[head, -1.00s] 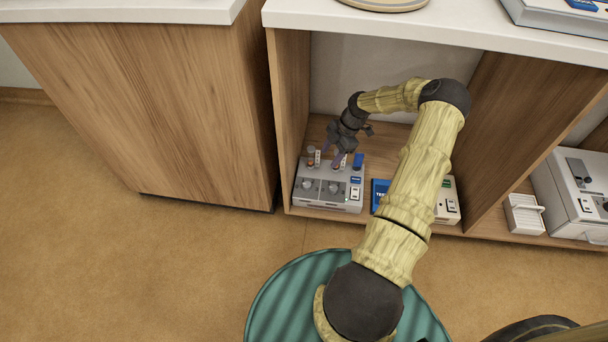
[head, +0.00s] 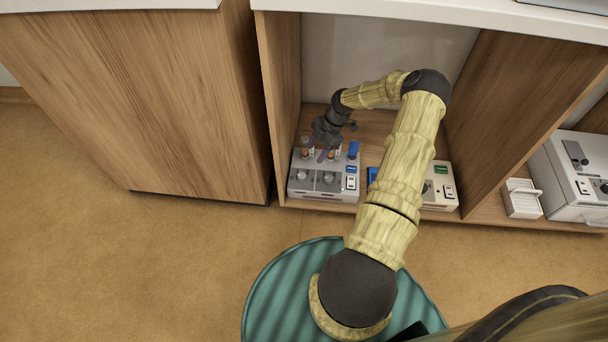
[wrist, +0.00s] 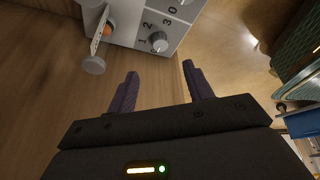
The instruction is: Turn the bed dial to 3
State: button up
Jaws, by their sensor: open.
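A grey control box (head: 322,188) sits on the low shelf, with two round dials on its front half, a left dial (head: 302,175) and a right dial (head: 328,178). Neither label is legible in the head view. The wrist view shows one dial (wrist: 159,41) on the grey panel with printed numbers including 0, 1, 2 and 3; I cannot tell where it points. My gripper (head: 318,153) is over the back of the box, and its purple fingers (wrist: 161,68) are apart and empty. In the wrist view the dial lies just beyond the fingertips, not touched.
Upright orange-and-white parts with round caps (wrist: 94,65) stand at the box's back, beside my fingers. A blue switch block (head: 353,150) is on its right. A cream box (head: 440,188) stands further right. The wooden side wall (head: 281,100) is close on the left; the countertop overhangs.

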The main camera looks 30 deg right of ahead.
aim_at(303, 175)
jog(key=b+x, duration=0.4)
jog(key=x, duration=0.8)
jog(key=shift+f+b, duration=0.25)
jog(key=shift+b, duration=0.1)
jog(key=shift+c, duration=0.2)
jog(key=c, duration=0.9)
